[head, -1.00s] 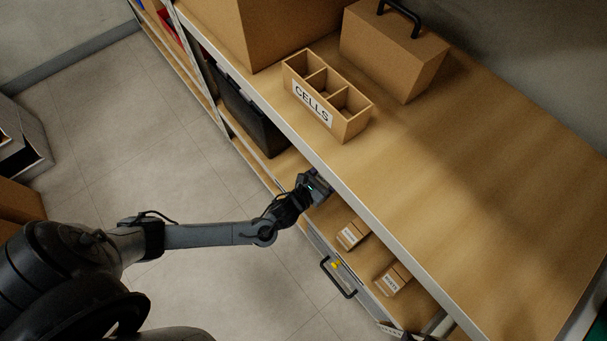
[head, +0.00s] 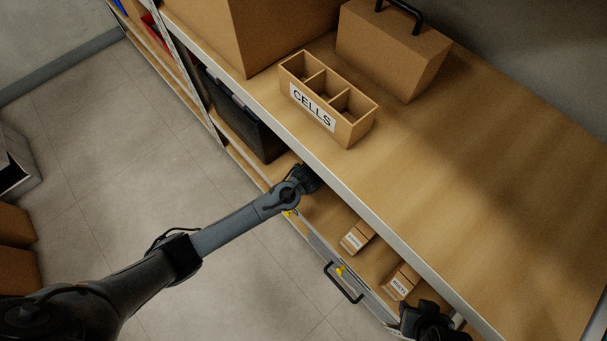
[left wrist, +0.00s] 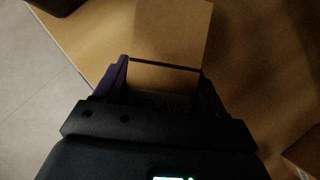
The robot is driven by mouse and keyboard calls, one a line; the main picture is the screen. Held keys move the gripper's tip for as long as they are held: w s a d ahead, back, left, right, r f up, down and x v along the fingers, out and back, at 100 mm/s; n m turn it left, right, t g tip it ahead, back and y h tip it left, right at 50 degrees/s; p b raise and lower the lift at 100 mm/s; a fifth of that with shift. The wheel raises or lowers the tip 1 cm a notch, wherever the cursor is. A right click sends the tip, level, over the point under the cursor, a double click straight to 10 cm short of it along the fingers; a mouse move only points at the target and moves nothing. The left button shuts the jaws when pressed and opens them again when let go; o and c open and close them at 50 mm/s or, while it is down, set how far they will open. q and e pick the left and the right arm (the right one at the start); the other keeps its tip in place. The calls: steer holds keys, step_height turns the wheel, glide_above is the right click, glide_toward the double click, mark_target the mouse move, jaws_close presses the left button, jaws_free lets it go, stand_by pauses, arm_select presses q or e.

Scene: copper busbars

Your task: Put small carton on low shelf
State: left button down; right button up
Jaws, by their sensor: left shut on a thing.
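My left gripper (head: 306,178) reaches under the front edge of the top shelf, over the low shelf (head: 322,212). In the left wrist view the left gripper (left wrist: 165,82) is shut on a small brown carton (left wrist: 172,32), with a dim label that seems to read RELAYS. The low shelf's wood (left wrist: 260,60) shows around and beyond the carton; I cannot tell whether the carton touches it. In the head view the held carton is hidden by the gripper and top shelf. A black part of my right arm or gripper (head: 425,322) shows at the lower right; its fingers cannot be made out.
Two small labelled cartons, one (head: 356,238) and another (head: 402,282), sit on the low shelf to the right. A dark bin (head: 240,118) stands left of the gripper. The top shelf (head: 450,190) overhangs, carrying a CELLS divider box (head: 328,100) and larger boxes. A black handle (head: 343,283) juts out in front.

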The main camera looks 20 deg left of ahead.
arm_select(q)
steer(key=shift+f, duration=0.65)
steer(key=shift+s+f+b, duration=0.1)
steer(key=shift+f+b, duration=0.3)
steer(key=shift+b, duration=0.05)
steer(key=shift+c, duration=0.4)
jaws_free()
steer(key=shift+f, duration=0.1)
